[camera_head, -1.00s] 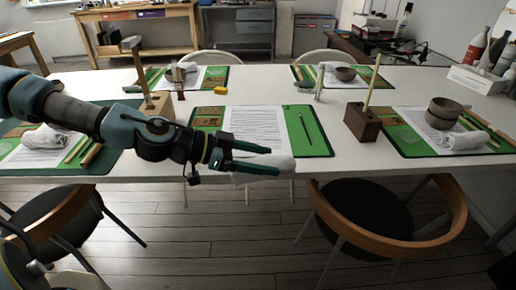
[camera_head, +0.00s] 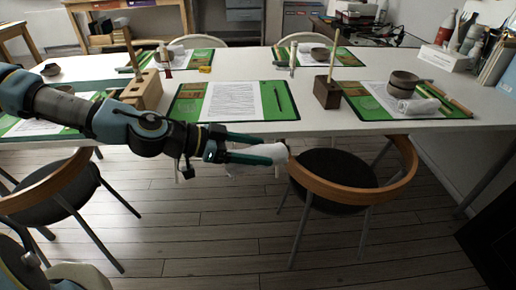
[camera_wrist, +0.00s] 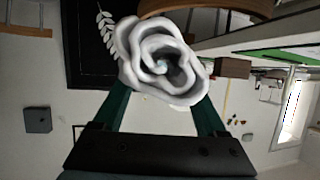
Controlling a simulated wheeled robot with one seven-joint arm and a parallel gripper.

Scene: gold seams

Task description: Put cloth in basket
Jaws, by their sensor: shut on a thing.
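My gripper (camera_head: 262,156) is shut on a rolled white cloth (camera_head: 262,169) and holds it out over the floor in front of the table's front edge, left of a wooden-rimmed chair. In the wrist view the cloth (camera_wrist: 162,62) shows end-on as a spiral roll between the two green fingers of my gripper (camera_wrist: 163,105). Another rolled white cloth (camera_head: 419,106) lies on the right-hand place on the table. I cannot make out a basket in these views.
The white table (camera_head: 300,135) carries green mats, papers, wooden blocks and bowls (camera_head: 402,84). A chair (camera_head: 345,180) stands close right of my gripper, and another chair (camera_head: 55,190) stands at left. The wooden floor (camera_head: 215,235) between them is open. A dark object (camera_head: 492,235) is at lower right.

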